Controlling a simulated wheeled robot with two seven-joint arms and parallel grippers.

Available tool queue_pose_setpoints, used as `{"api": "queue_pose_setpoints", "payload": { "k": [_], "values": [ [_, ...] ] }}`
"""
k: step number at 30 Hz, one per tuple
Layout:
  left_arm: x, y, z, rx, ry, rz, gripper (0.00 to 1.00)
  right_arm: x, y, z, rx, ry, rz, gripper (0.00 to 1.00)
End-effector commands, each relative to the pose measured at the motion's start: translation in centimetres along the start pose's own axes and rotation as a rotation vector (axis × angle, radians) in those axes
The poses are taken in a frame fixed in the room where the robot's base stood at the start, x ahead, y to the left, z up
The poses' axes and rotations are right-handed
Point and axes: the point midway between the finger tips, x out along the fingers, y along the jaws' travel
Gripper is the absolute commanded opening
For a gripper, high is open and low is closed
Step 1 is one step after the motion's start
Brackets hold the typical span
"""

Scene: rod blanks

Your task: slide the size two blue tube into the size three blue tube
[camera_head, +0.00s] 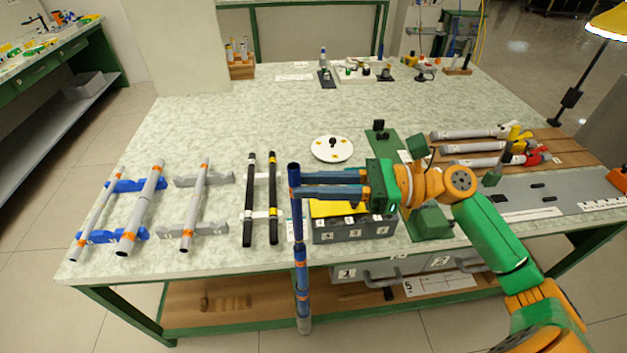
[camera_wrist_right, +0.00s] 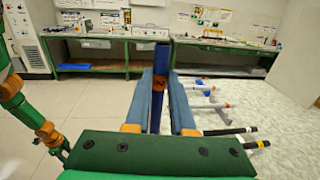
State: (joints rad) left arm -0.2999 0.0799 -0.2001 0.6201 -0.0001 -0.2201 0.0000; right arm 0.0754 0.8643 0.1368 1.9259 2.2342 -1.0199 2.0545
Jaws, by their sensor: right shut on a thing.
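My right gripper (camera_head: 297,182) is shut on a dark blue tube (camera_head: 296,215), held upright just past the front edge of the table.
Grey tubes (camera_head: 141,208) lie on blue and grey holders at the left, with two black rods (camera_head: 249,200) beside them. A grey box with a yellow top (camera_head: 354,230) stands right of the held tube. A white disc (camera_head: 332,149) lies behind.

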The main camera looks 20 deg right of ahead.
Motion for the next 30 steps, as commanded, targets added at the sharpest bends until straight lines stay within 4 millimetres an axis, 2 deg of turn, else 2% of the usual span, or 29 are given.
{"api": "queue_pose_setpoints", "payload": {
  "k": [30],
  "values": [
    [1.5,0.0,0.1,0.000,0.000,0.000,0.50,0.0,0.0,-2.6,0.001,0.000,0.001,0.00]
  ]
}}
